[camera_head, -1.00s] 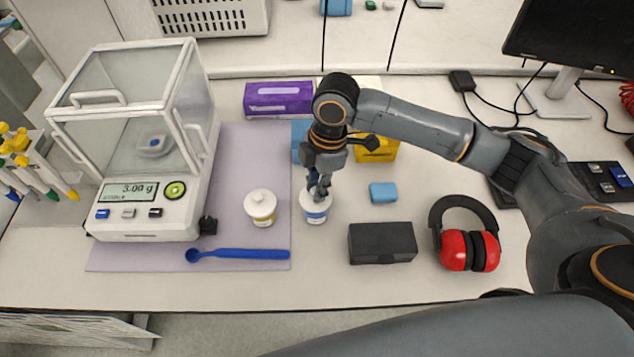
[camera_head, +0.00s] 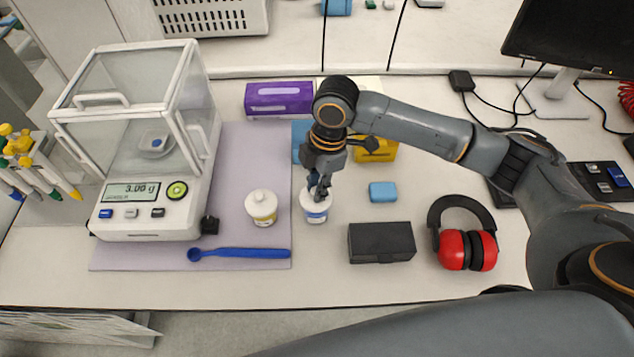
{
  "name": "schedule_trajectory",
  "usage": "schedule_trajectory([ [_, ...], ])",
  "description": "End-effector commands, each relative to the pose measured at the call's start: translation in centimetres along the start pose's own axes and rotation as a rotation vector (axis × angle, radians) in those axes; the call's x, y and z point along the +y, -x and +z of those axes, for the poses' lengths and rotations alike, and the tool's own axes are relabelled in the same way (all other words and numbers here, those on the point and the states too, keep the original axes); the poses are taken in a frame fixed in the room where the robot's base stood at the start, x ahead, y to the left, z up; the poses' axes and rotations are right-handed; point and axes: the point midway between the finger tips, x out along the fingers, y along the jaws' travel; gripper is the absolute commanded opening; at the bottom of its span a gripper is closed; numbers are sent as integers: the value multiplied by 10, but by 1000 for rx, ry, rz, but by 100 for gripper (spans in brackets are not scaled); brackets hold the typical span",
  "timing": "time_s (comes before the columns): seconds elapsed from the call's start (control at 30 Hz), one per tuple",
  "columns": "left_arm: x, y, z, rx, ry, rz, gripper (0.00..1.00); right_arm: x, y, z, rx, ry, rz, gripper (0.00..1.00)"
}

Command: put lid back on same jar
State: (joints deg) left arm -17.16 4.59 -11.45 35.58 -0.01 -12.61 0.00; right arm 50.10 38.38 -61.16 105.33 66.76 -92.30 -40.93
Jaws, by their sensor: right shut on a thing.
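A white jar with a blue band (camera_head: 317,215) stands upright on the bench, just right of the grey mat. My right gripper (camera_head: 319,194) points down at its top and is shut on its white lid, which is mostly hidden by the fingers. The lid is at the jar's mouth; I cannot tell whether it is fully seated. A second white jar with a yellow band (camera_head: 262,209) stands to the left on the mat with its knobbed lid on. My left gripper is not in view.
A balance (camera_head: 150,150) reading 3.00 g stands at the left. A blue spoon (camera_head: 240,254) lies in front of the jars. A black box (camera_head: 381,243), a blue block (camera_head: 382,192) and red ear defenders (camera_head: 467,250) are to the right. A purple box (camera_head: 279,98) is behind.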

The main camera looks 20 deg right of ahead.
Motion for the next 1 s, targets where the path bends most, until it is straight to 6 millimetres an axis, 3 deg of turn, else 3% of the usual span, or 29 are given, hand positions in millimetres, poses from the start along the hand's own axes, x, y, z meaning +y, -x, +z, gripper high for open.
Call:
schedule_trajectory([
  [1.0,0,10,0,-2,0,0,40,0,1,-1,1,0,0,2],
])
